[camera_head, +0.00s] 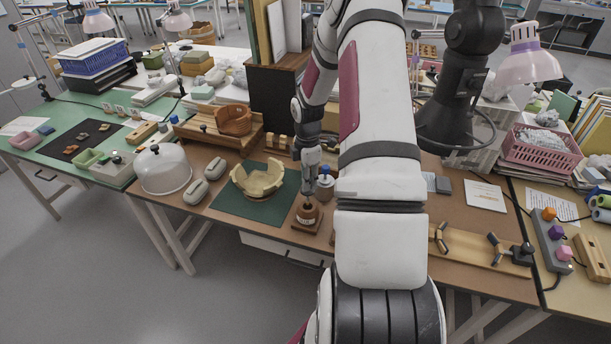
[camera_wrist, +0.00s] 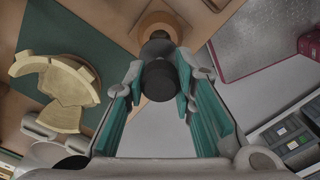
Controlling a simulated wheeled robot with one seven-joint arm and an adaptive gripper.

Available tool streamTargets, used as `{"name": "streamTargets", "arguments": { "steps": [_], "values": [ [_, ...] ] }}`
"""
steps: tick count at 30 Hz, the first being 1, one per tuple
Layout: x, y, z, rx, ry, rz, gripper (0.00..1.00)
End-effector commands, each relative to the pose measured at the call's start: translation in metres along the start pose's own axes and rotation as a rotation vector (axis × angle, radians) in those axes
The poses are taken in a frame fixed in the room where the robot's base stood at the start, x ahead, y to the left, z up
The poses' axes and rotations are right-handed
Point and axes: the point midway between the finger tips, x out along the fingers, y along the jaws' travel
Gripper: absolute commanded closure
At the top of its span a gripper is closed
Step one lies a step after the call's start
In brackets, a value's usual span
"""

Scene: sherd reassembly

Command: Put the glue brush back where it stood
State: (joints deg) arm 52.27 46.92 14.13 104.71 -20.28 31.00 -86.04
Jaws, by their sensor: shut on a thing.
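My gripper (camera_head: 309,178) points down at the front of the brown bench. In the wrist view my gripper (camera_wrist: 160,80) is shut on the dark, round-ended glue brush (camera_wrist: 158,82), seen end-on between the teal finger pads.
The partly rebuilt pale bowl (camera_head: 258,182) sits on a green mat (camera_head: 270,211) left of the bottle. A white bottle with a blue cap (camera_head: 325,185) stands close on the right. The bench's front edge is close to the glue bottle.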

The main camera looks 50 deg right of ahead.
Motion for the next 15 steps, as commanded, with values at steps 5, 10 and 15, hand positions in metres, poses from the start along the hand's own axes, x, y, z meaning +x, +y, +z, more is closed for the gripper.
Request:
{"name": "streamTargets", "arguments": {
  "steps": [5,10,15],
  "values": [
    [0.01,0.0,0.0,0.0,0.0,0.0,0.92],
    [0.02,0.0,0.0,-0.001,0.0,-0.001,0.92],
    [0.029,0.0,0.0,-0.001,-0.001,0.0,0.92]
  ]
}}
